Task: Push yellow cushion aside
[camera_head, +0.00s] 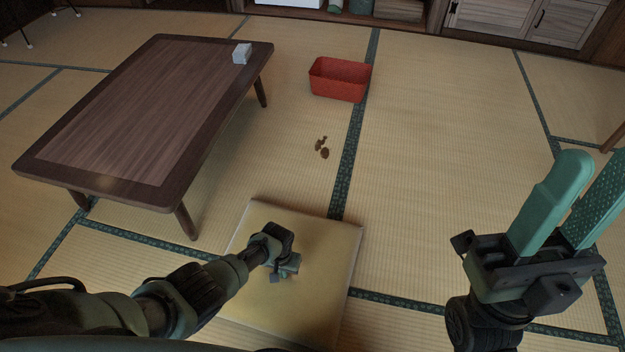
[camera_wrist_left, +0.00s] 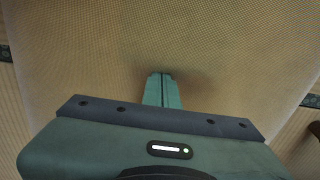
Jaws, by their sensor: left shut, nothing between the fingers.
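The yellow cushion (camera_head: 325,240) is a flat square on the tatami floor, front centre in the head view. It fills most of the left wrist view (camera_wrist_left: 220,60). My left gripper (camera_head: 283,270) is over the cushion, pointing down. In the left wrist view its fingers (camera_wrist_left: 161,78) are together with nothing between them. Their tips are at or just above the cushion's surface; I cannot tell whether they touch. My left forearm hides part of the cushion's left side. My right gripper (camera_head: 594,180) is raised at the right, open and empty, apart from the cushion.
A low wooden table (camera_head: 140,110) with a small white box (camera_head: 242,54) stands left of the cushion. Small brown pieces (camera_head: 322,149) lie on the floor beyond the cushion, and a red bin (camera_head: 340,82) stands farther back. The tatami right of the cushion is clear.

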